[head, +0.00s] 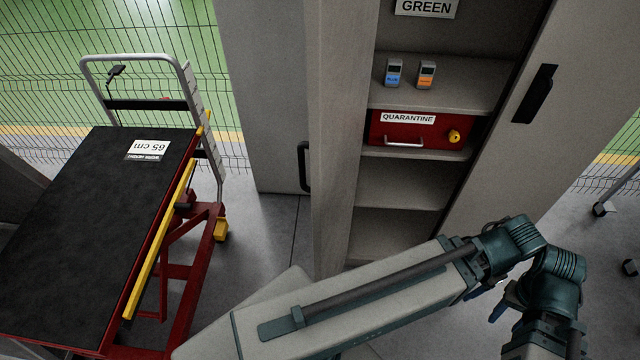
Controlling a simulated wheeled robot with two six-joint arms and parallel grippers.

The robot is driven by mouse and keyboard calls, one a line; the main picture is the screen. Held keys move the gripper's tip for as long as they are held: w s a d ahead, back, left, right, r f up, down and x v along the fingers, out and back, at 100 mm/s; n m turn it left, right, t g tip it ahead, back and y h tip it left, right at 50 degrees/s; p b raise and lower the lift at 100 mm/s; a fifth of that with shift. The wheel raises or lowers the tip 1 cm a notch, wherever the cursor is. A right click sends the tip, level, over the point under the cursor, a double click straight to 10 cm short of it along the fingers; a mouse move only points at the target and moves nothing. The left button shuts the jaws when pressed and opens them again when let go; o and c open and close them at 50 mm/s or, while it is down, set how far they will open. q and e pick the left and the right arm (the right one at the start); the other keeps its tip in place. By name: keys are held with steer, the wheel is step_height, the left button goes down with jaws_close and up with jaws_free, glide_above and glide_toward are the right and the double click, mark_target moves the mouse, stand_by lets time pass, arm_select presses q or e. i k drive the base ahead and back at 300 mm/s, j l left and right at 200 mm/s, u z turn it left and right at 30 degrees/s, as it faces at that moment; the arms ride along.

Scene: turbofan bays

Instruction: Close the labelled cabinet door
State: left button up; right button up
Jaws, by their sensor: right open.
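The grey cabinet labelled GREEN (426,7) stands open in the head view. Its tall grey door (575,110) is swung out on the right, with a black handle (535,93) on its face. My right arm reaches across the lower right, below the door. My right gripper (545,342) is at the bottom edge, partly cut off; it is open, apart from the door handle, and its fingertips are not clear. My left gripper is not in view.
Shelves hold a blue tester (393,74), an orange tester (426,75) and a red QUARANTINE drawer (420,131). Another grey panel (265,100) with a black handle stands left. A red lift cart (90,220) fills the left side. Open floor lies between cart and cabinet.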

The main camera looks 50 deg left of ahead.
mark_target(340, 35)
steer(key=k+j+u, duration=0.2)
steer(key=k+j, duration=0.2)
steer(key=k+j+u, duration=0.15)
steer(key=k+j, duration=0.25)
steer(key=k+j+u, duration=0.2)
steer(key=k+j, duration=0.15)
steer(key=j, duration=0.25)
